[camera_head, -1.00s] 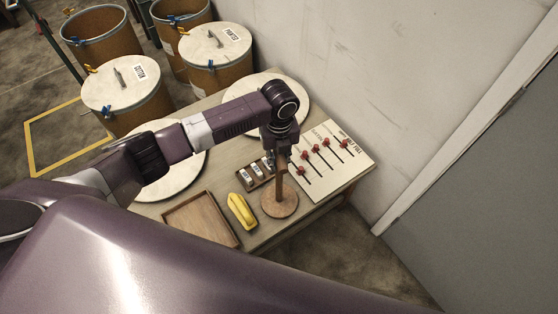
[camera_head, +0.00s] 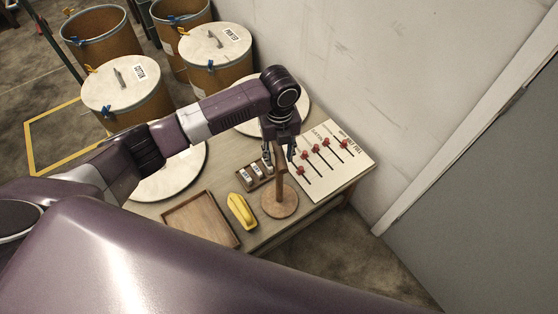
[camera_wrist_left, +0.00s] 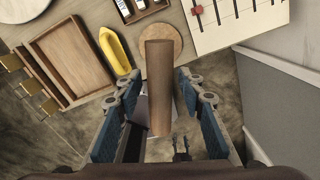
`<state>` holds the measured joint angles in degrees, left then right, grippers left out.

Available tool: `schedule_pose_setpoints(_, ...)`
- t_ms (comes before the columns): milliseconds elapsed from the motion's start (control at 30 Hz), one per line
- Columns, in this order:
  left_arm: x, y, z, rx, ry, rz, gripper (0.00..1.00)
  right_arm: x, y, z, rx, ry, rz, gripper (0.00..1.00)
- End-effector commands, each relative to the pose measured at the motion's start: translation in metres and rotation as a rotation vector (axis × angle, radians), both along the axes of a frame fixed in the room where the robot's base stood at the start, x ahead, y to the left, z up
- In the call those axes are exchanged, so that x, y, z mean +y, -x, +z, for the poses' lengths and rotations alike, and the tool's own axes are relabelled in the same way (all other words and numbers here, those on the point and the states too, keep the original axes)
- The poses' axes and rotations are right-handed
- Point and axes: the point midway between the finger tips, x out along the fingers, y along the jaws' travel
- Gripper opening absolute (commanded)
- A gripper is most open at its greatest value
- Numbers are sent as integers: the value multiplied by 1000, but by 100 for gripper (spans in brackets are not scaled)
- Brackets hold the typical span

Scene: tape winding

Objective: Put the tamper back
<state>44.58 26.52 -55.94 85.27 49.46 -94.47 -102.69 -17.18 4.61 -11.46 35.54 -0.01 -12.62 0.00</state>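The tamper stands upright on the table (camera_head: 253,241) near its front edge, its round wooden base (camera_head: 279,206) flat on the top and its wooden handle (camera_head: 280,183) pointing up. My left gripper (camera_head: 281,152) is over the handle's upper end. In the left wrist view, the handle (camera_wrist_left: 158,85) stands between the two fingers of the left gripper (camera_wrist_left: 157,105), with a gap on each side, so the gripper is open. The base (camera_wrist_left: 174,40) shows beyond the handle.
Close by are a yellow object (camera_head: 241,211), an empty wooden tray (camera_head: 202,219), a small rack with light pieces (camera_head: 255,174) and a white board with red sliders (camera_head: 330,160). Round lids lie behind. Drums (camera_head: 128,92) stand at the back, a wall on the right.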

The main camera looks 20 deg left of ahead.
Motion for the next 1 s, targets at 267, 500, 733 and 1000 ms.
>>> schedule_pose_setpoints(267,0,-1,59,-4,1,-1,36,1,0,-6,0,-1,0,40)
schedule_pose_setpoints(500,0,0,83,-1,0,1,36,1,0,-8,-1,-1,-1,40)
schedule_pose_setpoints(733,0,0,85,0,0,1,36,1,0,-8,-1,-1,-1,40)
schedule_pose_setpoints(1000,0,0,85,0,0,1,36,1,0,-8,-1,-1,-1,40)
